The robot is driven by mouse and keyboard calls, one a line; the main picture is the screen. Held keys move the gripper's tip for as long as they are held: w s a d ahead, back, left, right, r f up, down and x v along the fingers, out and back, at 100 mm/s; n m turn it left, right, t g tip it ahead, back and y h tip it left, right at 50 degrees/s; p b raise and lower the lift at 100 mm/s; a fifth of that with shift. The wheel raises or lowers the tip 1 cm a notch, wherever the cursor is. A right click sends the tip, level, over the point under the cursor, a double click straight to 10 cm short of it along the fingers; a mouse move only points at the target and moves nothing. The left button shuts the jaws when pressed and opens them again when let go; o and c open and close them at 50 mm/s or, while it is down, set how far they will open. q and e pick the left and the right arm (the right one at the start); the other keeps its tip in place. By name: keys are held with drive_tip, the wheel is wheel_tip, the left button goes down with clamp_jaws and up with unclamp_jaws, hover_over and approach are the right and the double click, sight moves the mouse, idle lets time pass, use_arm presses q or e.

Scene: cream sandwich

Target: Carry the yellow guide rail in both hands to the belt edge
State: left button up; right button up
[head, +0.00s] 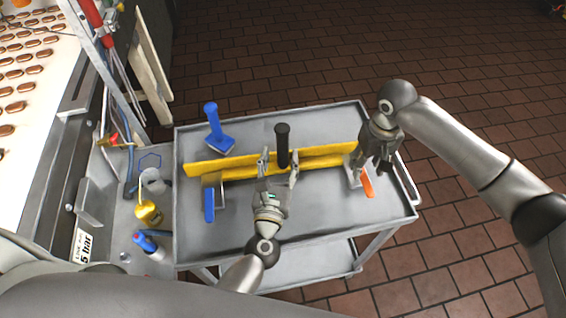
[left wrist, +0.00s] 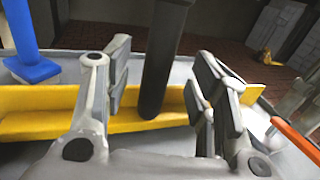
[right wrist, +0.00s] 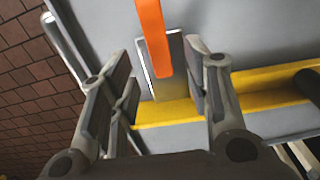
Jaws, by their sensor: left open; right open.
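The yellow guide rail (head: 236,165) lies across the grey cart top. It also shows in the left wrist view (left wrist: 40,112) and the right wrist view (right wrist: 252,82). My left gripper (head: 279,161) is open over the middle of the rail, with a dark upright cylinder (head: 282,140) between or just beyond its fingers. My right gripper (head: 371,163) is open near the rail's right end, beside an orange-handled scraper (head: 367,185). In the right wrist view, the scraper shows between the fingers. The fingers partly hide the rail. The belt (head: 48,98) is at the far left.
The cart top (head: 320,208) has free room at the front. A blue-handled tool (head: 214,120) stands behind the rail; a blue-handled scraper (head: 209,203) lies at its left end.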

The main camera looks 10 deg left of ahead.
sight(282, 151)
use_arm(q)
drive_tip(key=w, duration=0.5)
drive_tip(key=shift+a, duration=0.2)
use_arm(e)
wheel_tip(282, 151, down, 5)
use_arm(q)
drive_tip(key=c, duration=1)
use_arm(e)
clamp_jaws()
use_arm(q)
clamp_jaws()
use_arm(e)
drive_tip(key=shift+w+r, duration=0.1)
